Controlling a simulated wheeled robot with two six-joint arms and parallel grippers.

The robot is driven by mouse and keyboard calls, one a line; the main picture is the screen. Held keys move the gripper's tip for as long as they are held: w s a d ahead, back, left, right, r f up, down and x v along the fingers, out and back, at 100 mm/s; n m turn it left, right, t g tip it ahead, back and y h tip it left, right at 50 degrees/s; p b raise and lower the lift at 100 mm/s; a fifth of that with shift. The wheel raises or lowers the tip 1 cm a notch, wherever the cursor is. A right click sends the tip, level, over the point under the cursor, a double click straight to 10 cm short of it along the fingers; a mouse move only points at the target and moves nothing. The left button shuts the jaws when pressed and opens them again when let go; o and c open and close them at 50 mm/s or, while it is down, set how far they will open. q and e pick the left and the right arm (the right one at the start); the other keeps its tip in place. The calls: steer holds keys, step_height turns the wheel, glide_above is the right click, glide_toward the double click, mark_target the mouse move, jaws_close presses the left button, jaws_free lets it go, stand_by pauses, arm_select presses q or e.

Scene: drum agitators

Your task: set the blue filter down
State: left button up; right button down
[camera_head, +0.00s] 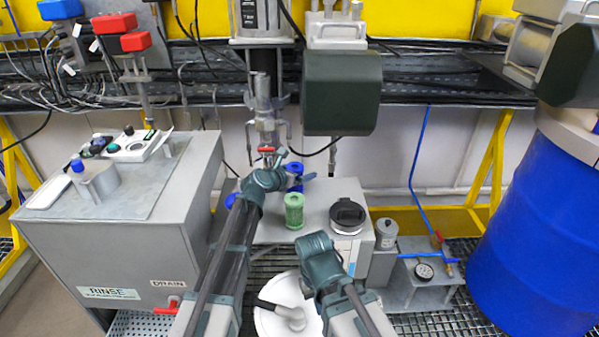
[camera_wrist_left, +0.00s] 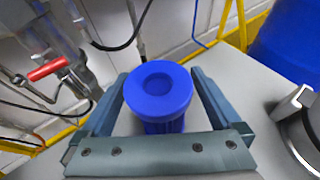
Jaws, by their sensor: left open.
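The blue filter (camera_head: 295,169) stands upright on the grey cabinet top (camera_head: 270,230), partly hidden by my left gripper in the head view. My left gripper (camera_head: 298,181) is open, with its fingers on either side of the filter. In the left wrist view the blue filter (camera_wrist_left: 158,92) shows its round top with a recess, between the two spread fingers of the left gripper (camera_wrist_left: 160,88). I cannot tell whether either finger touches it. My right gripper (camera_head: 325,270) is low in the middle of the head view, in front of the cabinet; its jaws are not clear.
A green filter (camera_head: 294,211) stands just in front of the blue one. A black-lidded jar (camera_head: 347,216) is to its right. Another blue item (camera_head: 231,200) shows left of my left arm. A red-handled valve (camera_wrist_left: 48,69) and pipes hang behind. A blue drum (camera_head: 535,230) stands far right.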

arm_select(q)
steer(key=p+v, duration=0.4)
steer(key=v, duration=0.7)
steer(key=shift+s+a+r, duration=0.15)
steer(key=shift+s+a, duration=0.05)
steer(key=shift+s, duration=0.15)
steer(key=shift+r, duration=0.1)
